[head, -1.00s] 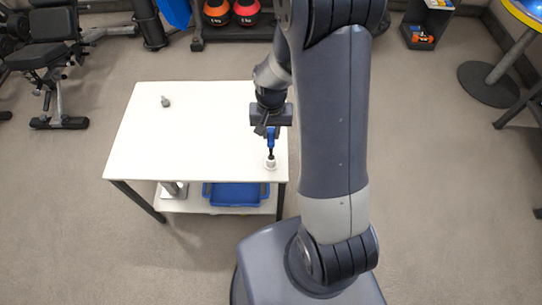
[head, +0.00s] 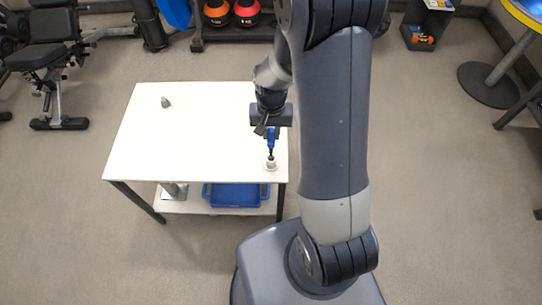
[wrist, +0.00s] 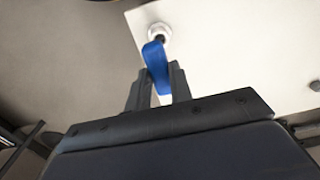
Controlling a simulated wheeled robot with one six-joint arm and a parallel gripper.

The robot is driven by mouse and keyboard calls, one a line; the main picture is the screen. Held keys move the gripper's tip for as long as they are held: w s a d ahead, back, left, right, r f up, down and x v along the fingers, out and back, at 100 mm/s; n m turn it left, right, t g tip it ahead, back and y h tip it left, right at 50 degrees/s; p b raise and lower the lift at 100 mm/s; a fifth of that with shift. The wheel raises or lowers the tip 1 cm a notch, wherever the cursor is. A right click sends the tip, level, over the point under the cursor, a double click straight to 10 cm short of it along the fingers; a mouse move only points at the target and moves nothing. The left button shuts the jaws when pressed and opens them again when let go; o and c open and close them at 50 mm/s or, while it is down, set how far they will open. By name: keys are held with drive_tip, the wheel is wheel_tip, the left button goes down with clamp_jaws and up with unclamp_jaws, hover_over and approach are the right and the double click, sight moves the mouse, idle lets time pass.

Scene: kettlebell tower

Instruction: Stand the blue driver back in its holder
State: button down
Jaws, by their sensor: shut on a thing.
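The blue driver (head: 271,138) is upright, with its blue handle on top and its dark shaft pointing down. My gripper (head: 266,128) is shut on the handle, above the right part of the white table. The holder (head: 271,164), a small pale round piece, stands on the table directly below the driver. The shaft's lower end meets the holder's top; I cannot tell how deep it sits. In the wrist view the blue handle (wrist: 156,66) is between the fingers (wrist: 158,88), and the white holder (wrist: 159,32) shows just beyond it, partly hidden by the handle.
The white table top (head: 190,130) is mostly clear, with a small grey object (head: 165,102) at the back left. A blue tray (head: 235,195) sits on the lower shelf. A weight bench (head: 52,60) stands at the far left.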

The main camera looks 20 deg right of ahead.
drive_tip(key=shift+f, duration=0.15)
drive_tip(key=shift+f+b, duration=2.45)
drive_tip(key=shift+f, duration=0.4)
drive_tip(key=c, duration=1)
unclamp_jaws()
drive_tip(key=shift+c, duration=0.2)
drive_tip(key=shift+c, duration=0.3)
drive_tip(key=shift+c, duration=1.2)
drive_tip(key=shift+r, duration=0.15)
wheel_tip(320, 180, up, 6)
drive_tip(key=p, duration=0.5)
drive_tip(key=shift+r, duration=0.45)
